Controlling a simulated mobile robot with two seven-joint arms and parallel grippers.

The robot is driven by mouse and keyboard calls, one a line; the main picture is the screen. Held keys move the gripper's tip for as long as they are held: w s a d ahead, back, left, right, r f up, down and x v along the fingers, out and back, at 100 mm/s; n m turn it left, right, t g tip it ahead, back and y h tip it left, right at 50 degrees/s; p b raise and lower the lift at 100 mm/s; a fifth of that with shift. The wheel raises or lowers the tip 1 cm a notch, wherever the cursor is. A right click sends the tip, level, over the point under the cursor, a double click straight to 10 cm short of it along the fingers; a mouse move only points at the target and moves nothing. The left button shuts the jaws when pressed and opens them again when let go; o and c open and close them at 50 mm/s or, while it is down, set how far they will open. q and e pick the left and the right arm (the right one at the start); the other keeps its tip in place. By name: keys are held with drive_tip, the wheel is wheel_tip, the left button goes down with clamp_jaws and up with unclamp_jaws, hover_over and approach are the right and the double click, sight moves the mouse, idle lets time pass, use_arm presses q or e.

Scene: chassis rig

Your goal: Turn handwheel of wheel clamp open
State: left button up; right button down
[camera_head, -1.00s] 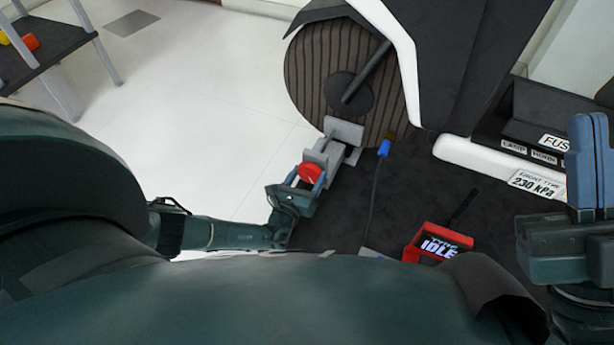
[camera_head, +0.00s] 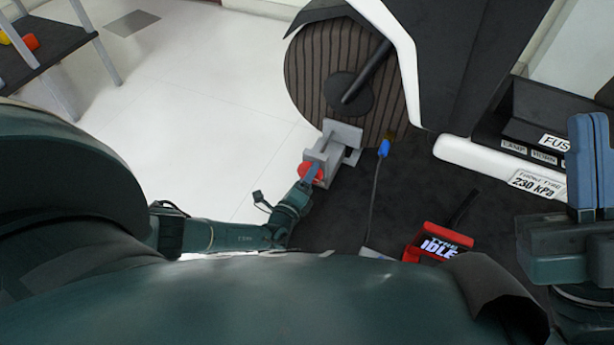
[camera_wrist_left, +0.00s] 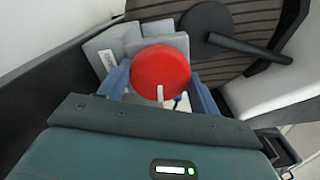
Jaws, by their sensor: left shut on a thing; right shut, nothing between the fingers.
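The grey wheel clamp (camera_head: 345,135) stands against the brown ribbed wheel (camera_head: 335,75). Its red round handwheel (camera_head: 307,173) is on the clamp's near end, and it shows large in the left wrist view (camera_wrist_left: 160,72), with a white mark near its lower edge. My left gripper (camera_head: 312,176) is at the handwheel with its blue fingers on either side, shut on it. The fingers show at both sides of the red disc in the left wrist view (camera_wrist_left: 158,92). My right gripper (camera_head: 590,165) is at the right edge, shut and empty, away from the clamp.
A red tyre device (camera_head: 437,243) reading IDLE lies on the dark mat (camera_head: 400,200). A cable with a blue end (camera_head: 384,148) runs beside the clamp. A white bar (camera_head: 480,158) and fuse box (camera_head: 550,140) are at right.

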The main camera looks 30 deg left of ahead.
use_arm(q)
drive_tip(key=shift+w+r+n, duration=0.1)
drive_tip(key=shift+w+n, duration=0.05)
drive_tip(key=shift+n, duration=8.05)
drive_tip(key=o, duration=1)
drive_tip(key=shift+s, duration=0.2)
